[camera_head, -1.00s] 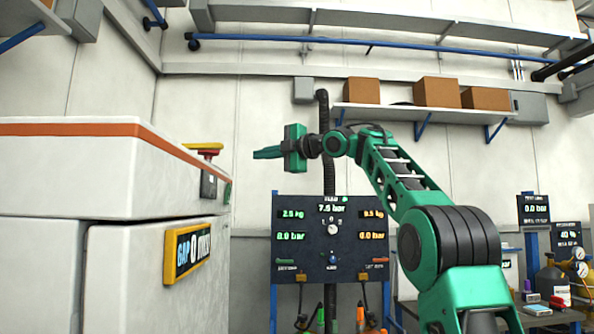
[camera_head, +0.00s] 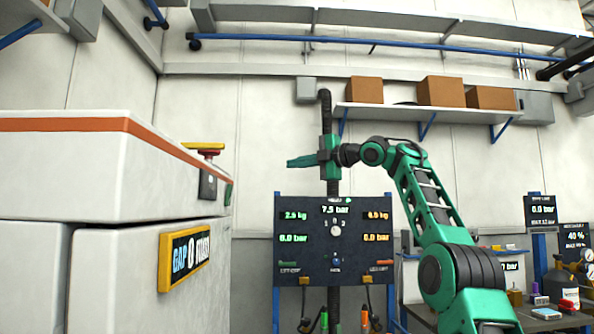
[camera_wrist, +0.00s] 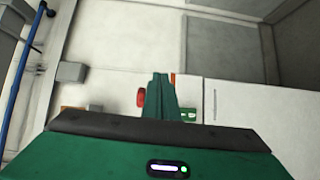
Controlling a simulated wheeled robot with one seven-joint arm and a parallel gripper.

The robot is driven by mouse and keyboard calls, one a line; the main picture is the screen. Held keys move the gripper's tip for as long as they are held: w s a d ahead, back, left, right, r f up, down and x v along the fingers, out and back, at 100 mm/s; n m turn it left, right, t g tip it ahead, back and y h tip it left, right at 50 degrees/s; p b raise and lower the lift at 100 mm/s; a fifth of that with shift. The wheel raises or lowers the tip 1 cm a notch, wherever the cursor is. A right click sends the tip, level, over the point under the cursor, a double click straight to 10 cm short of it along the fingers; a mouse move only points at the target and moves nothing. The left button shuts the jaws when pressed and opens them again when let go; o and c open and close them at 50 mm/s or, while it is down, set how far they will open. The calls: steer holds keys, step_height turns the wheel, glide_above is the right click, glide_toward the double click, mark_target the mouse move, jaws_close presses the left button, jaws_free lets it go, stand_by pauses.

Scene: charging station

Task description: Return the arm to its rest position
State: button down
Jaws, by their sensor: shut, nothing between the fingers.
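My gripper (camera_head: 303,161) is in the head view, raised in front of the back wall and above the dark gauge panel, with its fingers pointing left. The fingers are shut with nothing between them. My green and black arm (camera_head: 428,205) rises from the lower right and bends left toward the gripper. In the wrist view the shut fingers (camera_wrist: 160,97) stick up past the green gripper body, with the white cabinet beyond them.
A white cabinet (camera_head: 60,160) with an orange stripe fills the left side. The gauge panel (camera_head: 336,250) stands below my gripper. A wall shelf (camera_head: 390,113) with boxes is behind my arm. A table (camera_head: 553,319) with cylinders is at the right.

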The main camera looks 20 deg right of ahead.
stand_by(0.4)
step_height(320, 180, down, 12)
steer(key=m+g+h, duration=0.2)
steer(key=m+h, duration=0.3)
steer(key=m, duration=0.4)
steer(key=s+d+f+m+g+h, duration=0.2)
steer(key=s+d+f+m, duration=0.2)
steer(key=s+f, duration=0.3)
steer(key=s+d+f+m+g+h, duration=0.2)
steer(key=s+d+f+m, duration=0.25)
steer(key=f, duration=0.55)
steer(key=s+f+m+g, duration=0.3)
steer(key=s+f, duration=0.7)
steer(key=s, duration=0.4)
steer(key=s+d+f+m+g, duration=0.1)
steer(key=s+f+m+g, duration=0.1)
steer(key=s+f+m, duration=0.4)
steer(key=s+f+m+g, duration=0.3)
steer(key=s+f, duration=1.2)
steer(key=s, duration=0.9)
steer(key=shift+d+f+m+g+h, duration=0.3)
steer(key=shift+d+m+h, duration=0.1)
steer(key=shift+m, duration=0.45)
steer(key=shift+s, duration=0.1)
